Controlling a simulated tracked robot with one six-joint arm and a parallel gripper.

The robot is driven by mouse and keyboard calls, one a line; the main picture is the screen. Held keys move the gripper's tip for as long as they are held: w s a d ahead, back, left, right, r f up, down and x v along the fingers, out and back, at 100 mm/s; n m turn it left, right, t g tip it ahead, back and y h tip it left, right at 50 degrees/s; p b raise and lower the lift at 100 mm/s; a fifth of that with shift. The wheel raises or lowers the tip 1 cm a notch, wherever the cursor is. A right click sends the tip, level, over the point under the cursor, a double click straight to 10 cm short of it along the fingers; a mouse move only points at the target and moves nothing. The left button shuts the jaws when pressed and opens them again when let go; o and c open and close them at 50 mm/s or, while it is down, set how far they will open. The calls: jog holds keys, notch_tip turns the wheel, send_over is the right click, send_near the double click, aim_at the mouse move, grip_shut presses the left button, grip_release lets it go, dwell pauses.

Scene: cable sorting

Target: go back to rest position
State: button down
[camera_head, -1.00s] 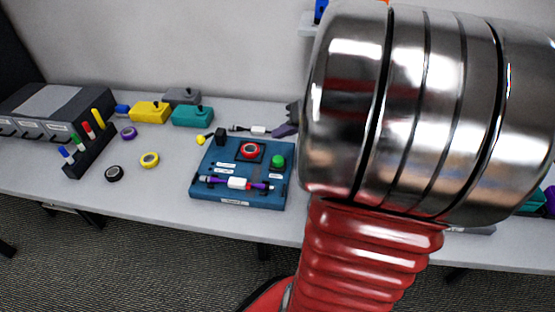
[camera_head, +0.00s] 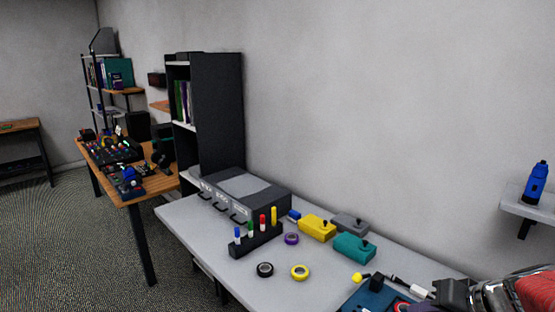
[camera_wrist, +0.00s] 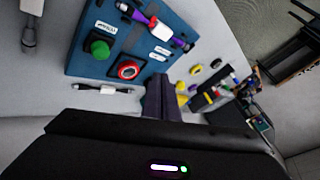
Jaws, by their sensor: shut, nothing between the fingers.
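My gripper shows at the lower middle of the wrist view, its dark purple-grey fingers (camera_wrist: 162,98) together and empty. They are apart from the blue panel (camera_wrist: 82,65), with its green button (camera_wrist: 100,48) and red button (camera_wrist: 128,70). A cable with a white middle and purple ends (camera_wrist: 160,32) lies on the panel. Another cable with a white middle (camera_wrist: 106,90) lies beside the panel. In the head view my arm is in the lower right corner, hiding part of the table, and the panel (camera_head: 374,296) is partly cut off.
The grey table (camera_head: 195,225) holds a dark pen rack (camera_head: 257,243), tape rolls, and yellow (camera_head: 317,228) and teal (camera_head: 354,247) boxes. A grey-black device (camera_head: 240,190) stands at its far end. A shelf on the right wall bears a blue bottle (camera_head: 536,184). Floor is clear at lower left.

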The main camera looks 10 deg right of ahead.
jog(key=s+a+r+n+g+h, duration=0.1)
jog(key=s+a, duration=0.3)
jog(key=a, duration=0.6)
jog(key=s+a+r+n+h, duration=0.1)
jog(key=s+a+r+n, duration=0.2)
jog(key=a, duration=0.7)
jog(key=shift+s+a+r+n+g+h, duration=0.2)
jog(key=shift+s+n+g+h, duration=0.25)
jog(key=shift+s, duration=0.85)
